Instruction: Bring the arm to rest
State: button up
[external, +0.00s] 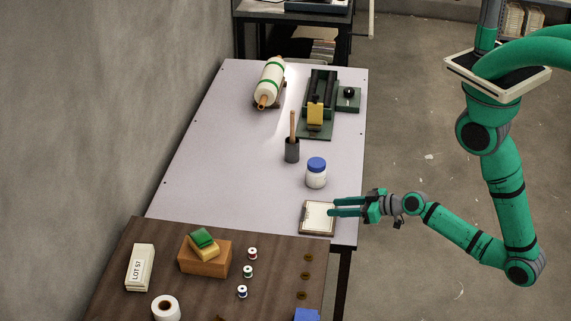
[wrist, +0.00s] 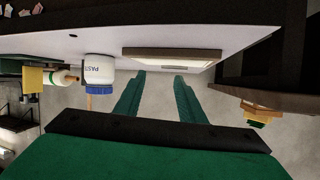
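My green arm reaches in from the right in the external view. My gripper (external: 332,206) points left, level with the near right edge of the pale table (external: 230,160). Its two fingers stand apart with nothing between them, as the wrist view also shows (wrist: 160,76). A white pad with a brown edge (external: 318,218) lies at the table's near right corner, beside the fingertips. The pad also shows in the wrist view (wrist: 172,54). I cannot tell whether the fingers touch it. The wrist picture is upside down.
A paste jar with a blue lid (external: 316,174), a dark cup with a stick (external: 292,150), a roll (external: 269,84) and a green press (external: 318,105) stand farther back. A brown table (external: 210,290) with spools and blocks is in front. Open floor (external: 420,250) lies right.

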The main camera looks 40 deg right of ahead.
jog(key=s+d+r+m+t+h, duration=0.1)
jog(key=s+d+m+t+h, duration=0.2)
jog(key=s+d, duration=0.65)
jog(key=s+d+r+m+h, duration=0.2)
jog(key=s+d+r+h, duration=0.1)
jog(key=s+r, duration=0.5)
jog(key=shift+s+t+h, duration=0.4)
jog(key=shift+s+h, duration=0.1)
jog(key=shift+s, duration=0.1)
jog(key=shift+d+r, duration=0.1)
